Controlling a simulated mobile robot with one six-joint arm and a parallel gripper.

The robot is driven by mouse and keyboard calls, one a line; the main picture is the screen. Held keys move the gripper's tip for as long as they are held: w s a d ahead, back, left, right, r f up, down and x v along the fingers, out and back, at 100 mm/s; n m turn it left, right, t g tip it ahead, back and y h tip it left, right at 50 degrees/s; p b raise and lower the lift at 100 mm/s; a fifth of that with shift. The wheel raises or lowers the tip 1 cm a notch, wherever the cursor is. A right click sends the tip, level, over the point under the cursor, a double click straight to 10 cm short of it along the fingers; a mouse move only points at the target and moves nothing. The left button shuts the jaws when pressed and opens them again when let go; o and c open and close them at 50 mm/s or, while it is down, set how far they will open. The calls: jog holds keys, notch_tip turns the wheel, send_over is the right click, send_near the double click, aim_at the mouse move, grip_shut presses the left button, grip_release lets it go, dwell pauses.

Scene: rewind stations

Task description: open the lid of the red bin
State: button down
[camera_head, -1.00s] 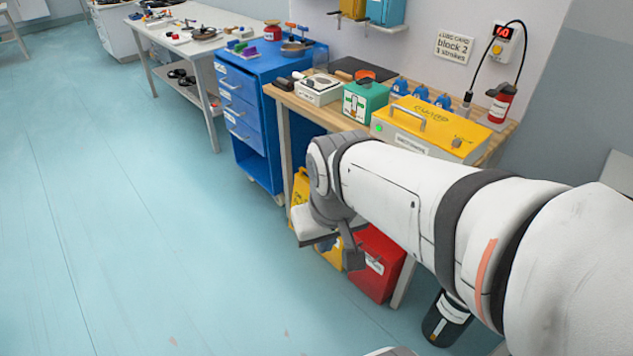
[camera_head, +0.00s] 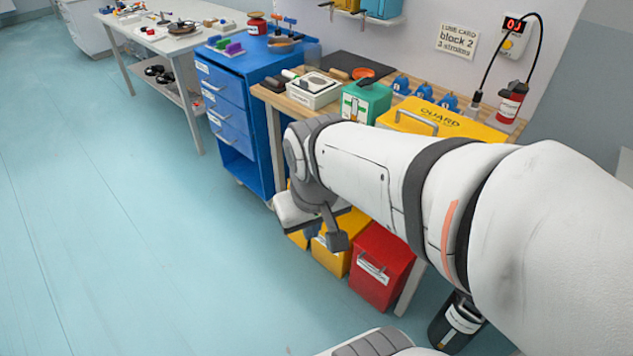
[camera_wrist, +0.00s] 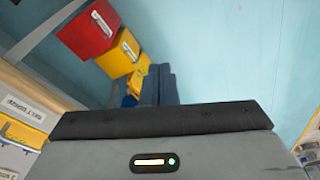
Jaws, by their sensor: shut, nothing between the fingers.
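The red bin (camera_head: 382,268) stands on the floor under the front edge of the wooden workbench, with its lid shut and a pale label and handle on its front. It also shows in the wrist view (camera_wrist: 86,34), at the upper left. My gripper (camera_head: 336,241) hangs in front of and above the bins, left of the red bin in the head view and apart from it. In the wrist view its fingers (camera_wrist: 159,84) are together with nothing between them. My arm hides part of the bench front.
Yellow bins (camera_head: 345,243) stand directly left of the red bin. A bench leg (camera_head: 410,288) is close on its right, with a black canister (camera_head: 455,322) beyond. The blue drawer cabinet (camera_head: 232,125) stands left of the bench (camera_head: 280,101). The floor at left is clear.

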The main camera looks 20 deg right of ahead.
jog(key=w+d+f+n+g+h+b, duration=0.3)
jog(key=d+f+h+b, duration=0.3)
jog(key=f, duration=0.6)
jog(key=w+d+f+n+g+h+b, duration=0.25)
jog(key=d+f+b, duration=0.45)
jog(key=f, duration=0.5)
jog(key=w+d+f+n+g+h+b, duration=0.25)
jog(key=d+f+h+b, duration=0.4)
jog(key=f, duration=0.65)
jog(key=w+f+n+t+h+b, duration=0.15)
jog(key=f+n+t+b, duration=0.3)
jog(key=f, duration=0.75)
jog(key=w+f+n+t+b, duration=0.35)
jog(key=f+n+b, duration=0.2)
jog(key=f, duration=0.55)
jog(key=w+f+n+t+h+b, duration=0.15)
jog(key=f+n+t+b, duration=0.3)
jog(key=f, duration=0.75)
jog(key=w+d+r+b, duration=0.2)
jog(key=d, duration=0.2)
jog(key=w+d+r+y+b, duration=0.1)
jog(key=w+d+r+b, duration=0.1)
jog(key=d, duration=0.3)
jog(key=shift+w+d+r+b, duration=0.2)
jog(key=shift+d+r+b, duration=0.1)
jog(key=shift+b, duration=0.5)
jog(key=shift+t, duration=0.25)
